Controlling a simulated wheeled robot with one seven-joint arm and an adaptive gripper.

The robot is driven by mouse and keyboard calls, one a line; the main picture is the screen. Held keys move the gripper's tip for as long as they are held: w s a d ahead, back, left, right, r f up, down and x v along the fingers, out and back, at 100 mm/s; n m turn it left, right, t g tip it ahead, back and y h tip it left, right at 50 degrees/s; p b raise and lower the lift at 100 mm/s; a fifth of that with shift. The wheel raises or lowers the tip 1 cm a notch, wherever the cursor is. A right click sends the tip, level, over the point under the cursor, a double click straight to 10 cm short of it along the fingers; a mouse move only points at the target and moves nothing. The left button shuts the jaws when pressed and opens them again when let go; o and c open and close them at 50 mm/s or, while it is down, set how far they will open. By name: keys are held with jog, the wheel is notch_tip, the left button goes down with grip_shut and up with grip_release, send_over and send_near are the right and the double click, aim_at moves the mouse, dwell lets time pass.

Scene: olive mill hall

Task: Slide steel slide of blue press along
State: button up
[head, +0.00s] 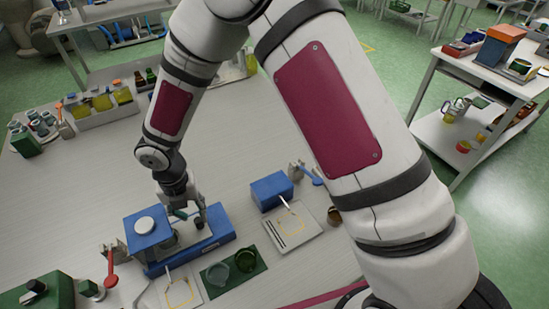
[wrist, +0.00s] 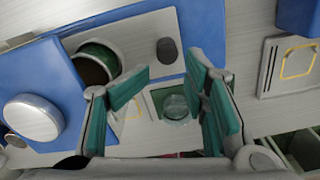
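The blue press (head: 148,242) stands near the front of the table, with a round pale cap on its block; the cap (wrist: 32,117) also shows at the left of the wrist view. Its steel slide (wrist: 140,40) lies on the blue base and carries a dark upright knob (wrist: 167,50). A round opening with dark contents (wrist: 92,68) lies left of the knob. My gripper (wrist: 169,65) is open, its green-padded fingers apart, with the knob seen between and just beyond the fingertips. I cannot tell whether either finger touches it. In the head view, my gripper (head: 188,213) is over the base.
A green mat (head: 211,287) with two glass cups lies in front of the press. A white board (head: 299,239) with a yellow outline and a blue box (head: 271,190) lie to the right. A red spoon (head: 111,268) is at the left.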

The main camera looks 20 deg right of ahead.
aim_at(198, 219)
jog(key=shift+w+d+r+m, duration=0.2)
jog(key=shift+r, duration=0.4)
jog(key=shift+w+d+r+m, duration=0.15)
jog(key=shift+d+r+m, duration=0.05)
jog(key=shift+r, duration=0.4)
jog(key=w+d+m+b, duration=0.2)
jog(key=w+d+m, duration=0.1)
jog(key=d+m, duration=0.4)
jog(key=w+d+f+m+b, duration=0.1)
jog(key=w+d+m, duration=0.3)
jog(key=d+m, duration=0.4)
jog(key=w+d+f+m+b, duration=0.1)
jog(key=w+d+m+b, duration=0.2)
jog(key=d+m, duration=0.5)
jog(key=shift+w+f+m, duration=0.1)
jog(key=shift+w+m, duration=0.1)
jog(key=shift+m, duration=0.75)
jog(key=shift+w+r+m, duration=0.1)
jog(key=shift+w+m, duration=0.1)
jog(key=shift+m, duration=0.8)
jog(key=shift+w+f+m, duration=0.1)
jog(key=shift+w+m, duration=0.1)
jog(key=shift+m, duration=0.75)
jog(key=shift+w+d+m, duration=0.15)
jog(key=shift+d+m, duration=0.7)
jog(key=shift+m, duration=0.35)
